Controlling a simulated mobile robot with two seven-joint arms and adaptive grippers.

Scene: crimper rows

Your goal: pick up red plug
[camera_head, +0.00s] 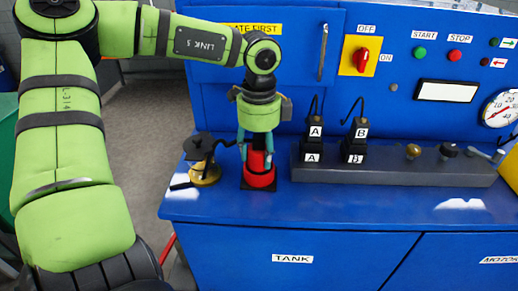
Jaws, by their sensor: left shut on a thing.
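The red plug (257,162) stands upright at the left part of the blue bench top, on a wider red base (260,180) with a black foot. I cannot tell whether the plug and the base are one piece. My left gripper (257,154) points straight down over it, with its fingers on both sides of the plug's upper part, shut on it. The gripper body hides the plug's top. My right gripper is not in view.
A black and brass piece (204,168) stands close left of the plug. A grey rail (400,171) on the right holds black plugs A (315,140) and B (356,140) with cables. The blue panel (215,75) rises behind. The front bench strip is mostly clear.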

